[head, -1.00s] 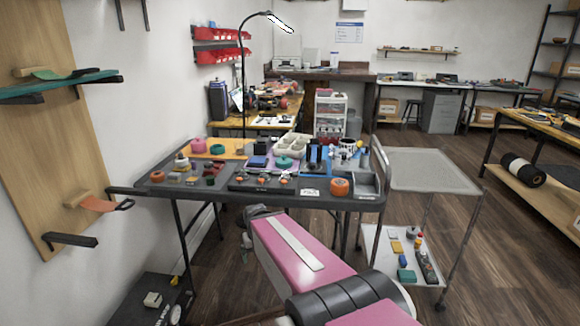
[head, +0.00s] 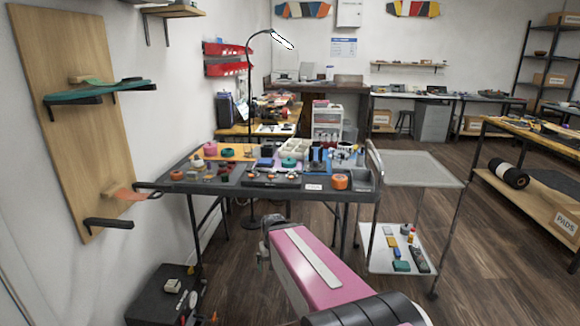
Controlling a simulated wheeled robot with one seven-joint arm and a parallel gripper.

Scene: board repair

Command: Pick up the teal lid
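A small round teal piece (head: 289,162), which looks like the lid, lies among other items near the middle of the dark worktable (head: 345,194). A darker green round piece (head: 228,153) lies further left on the orange mat. At this size I cannot make out either one's details. My gripper (head: 266,243) is at the far end of my pink arm, in front of the table and below its top, well apart from the teal piece. Its fingers are too small and hidden to tell whether they are open or shut.
An orange roll (head: 340,182) stands at the table's front right. A grey two-shelf cart (head: 415,167) stands right of the table. A black case (head: 160,300) is on the floor at left. A wooden wall panel (head: 60,110) has brackets sticking out.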

